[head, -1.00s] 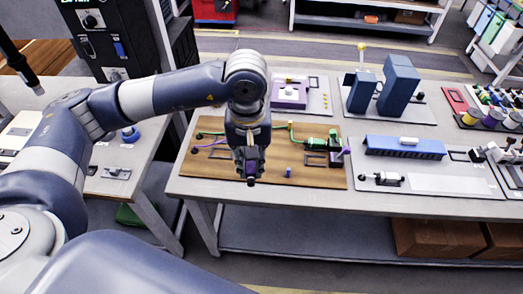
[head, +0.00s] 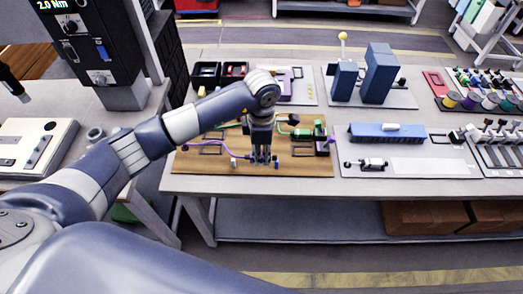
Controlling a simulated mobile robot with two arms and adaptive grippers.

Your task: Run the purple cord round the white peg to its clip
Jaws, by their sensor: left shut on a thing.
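The wooden board (head: 300,168) lies on the workbench. The purple cord (head: 212,145) starts at the board's left side and runs right and down toward my left gripper (head: 262,160). My left gripper points down, low over the middle front of the board, and is shut on the purple cord. The gripped part is mostly hidden by the fingers. A small pale peg (head: 233,162), which looks like the white peg, stands left of the gripper, with the cord passing close by. I cannot tell if they touch. My right gripper is out of view.
A small blue peg (head: 276,162) stands just right of the gripper. A green part (head: 302,133) and a green cord are at the board's back. Blue blocks (head: 376,75) and a blue rail (head: 386,132) stand to the right. The board's front right is clear.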

